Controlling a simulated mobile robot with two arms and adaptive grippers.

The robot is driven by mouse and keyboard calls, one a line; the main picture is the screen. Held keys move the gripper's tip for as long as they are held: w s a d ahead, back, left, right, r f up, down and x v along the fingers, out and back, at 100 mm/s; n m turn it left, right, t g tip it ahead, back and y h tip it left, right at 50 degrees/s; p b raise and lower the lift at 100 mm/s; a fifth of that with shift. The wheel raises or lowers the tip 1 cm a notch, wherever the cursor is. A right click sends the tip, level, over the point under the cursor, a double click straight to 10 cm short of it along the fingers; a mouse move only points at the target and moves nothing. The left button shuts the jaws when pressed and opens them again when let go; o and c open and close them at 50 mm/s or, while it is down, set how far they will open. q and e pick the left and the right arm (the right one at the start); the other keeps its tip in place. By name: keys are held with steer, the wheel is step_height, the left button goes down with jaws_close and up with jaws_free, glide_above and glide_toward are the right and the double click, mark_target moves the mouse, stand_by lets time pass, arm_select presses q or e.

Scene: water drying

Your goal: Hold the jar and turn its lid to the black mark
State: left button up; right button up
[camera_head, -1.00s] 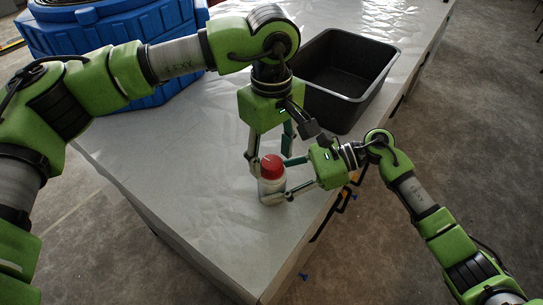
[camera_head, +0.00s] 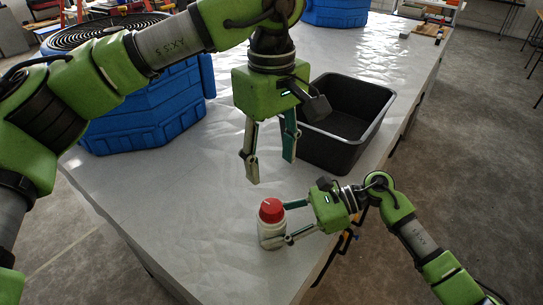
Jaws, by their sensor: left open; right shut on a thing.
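The jar (camera_head: 270,230) is small and pale with a red lid (camera_head: 271,209). It stands upright on the white table (camera_head: 190,190), near the front right edge. A light mark shows on top of the lid; I cannot make out a black mark. My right gripper (camera_head: 272,224) comes from the right and is shut on the jar's body, below the lid. My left gripper (camera_head: 270,170) points down above and behind the jar. It is open and empty, its fingertips apart from the lid.
A black bin (camera_head: 345,155) stands on the table behind my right gripper. A blue ribbed container (camera_head: 150,110) stands at the back left, and another blue one (camera_head: 336,12) at the far back. The table left of the jar is clear.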

steer(key=o, duration=1.5)
steer(key=shift+d, duration=0.1)
